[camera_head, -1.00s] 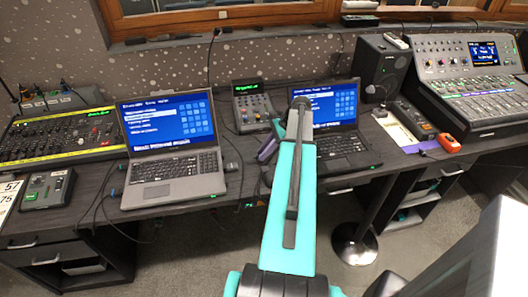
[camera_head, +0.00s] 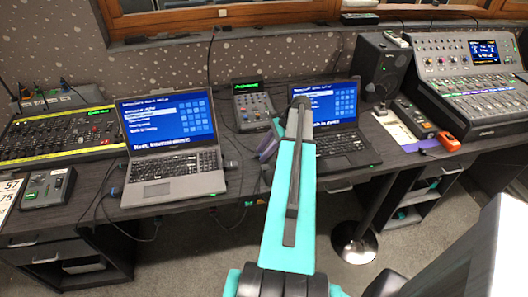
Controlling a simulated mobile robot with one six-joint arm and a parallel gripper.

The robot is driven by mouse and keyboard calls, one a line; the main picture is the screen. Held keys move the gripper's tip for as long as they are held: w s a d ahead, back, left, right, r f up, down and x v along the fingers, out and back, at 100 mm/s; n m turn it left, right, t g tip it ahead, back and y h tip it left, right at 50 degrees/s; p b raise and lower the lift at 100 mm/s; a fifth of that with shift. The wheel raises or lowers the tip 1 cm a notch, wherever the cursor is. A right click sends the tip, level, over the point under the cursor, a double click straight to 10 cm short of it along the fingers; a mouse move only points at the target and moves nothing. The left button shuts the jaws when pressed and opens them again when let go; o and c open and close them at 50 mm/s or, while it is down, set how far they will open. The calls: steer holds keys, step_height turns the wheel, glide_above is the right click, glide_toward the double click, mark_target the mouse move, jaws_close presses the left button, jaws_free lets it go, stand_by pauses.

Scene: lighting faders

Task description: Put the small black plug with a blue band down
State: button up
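My teal arm reaches over the desk in the middle of the head view. A grey-purple piece (camera_head: 268,148), perhaps part of my gripper, shows beside the arm's far end, above the desk's front part. The fingertips are hidden or too small to make out, so I cannot tell whether they are open or shut. I cannot make out the small black plug with a blue band for certain; it may be hidden behind the arm. A tiny dark piece with some blue (camera_head: 115,191) lies left of the left laptop, too small to identify.
The dark desk (camera_head: 80,222) carries a left laptop (camera_head: 175,188), a right laptop (camera_head: 342,143), a small mixer (camera_head: 252,106), a yellow-edged console (camera_head: 60,138), a speaker (camera_head: 381,66) and a large mixer (camera_head: 470,85). An orange object (camera_head: 448,141) lies at right. Cables cross the desk.

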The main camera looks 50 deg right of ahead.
steer(key=b+v, duration=0.2)
steer(key=v, duration=1)
steer(key=shift+r, duration=0.2)
stand_by(0.6)
